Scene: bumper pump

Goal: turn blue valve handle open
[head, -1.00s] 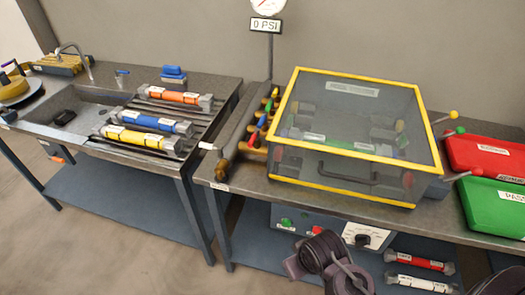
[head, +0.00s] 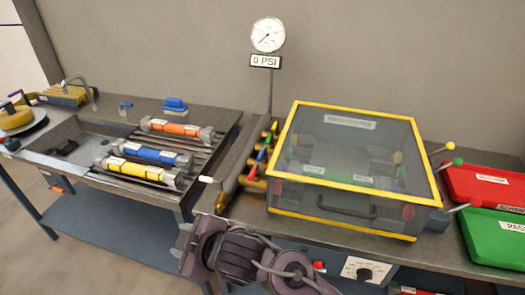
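The small blue valve handle (head: 267,139) is on the row of valves along the brass manifold (head: 232,180), just left of the yellow-framed clear box. My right gripper is not in view.
The clear box (head: 408,236) stands close on the manifold's right. A gauge (head: 268,35) reading 0 PSI rises behind. Orange, blue and yellow cylinders (head: 150,154) lie on the left bench. Red (head: 485,188) and green (head: 497,240) trays are at right.

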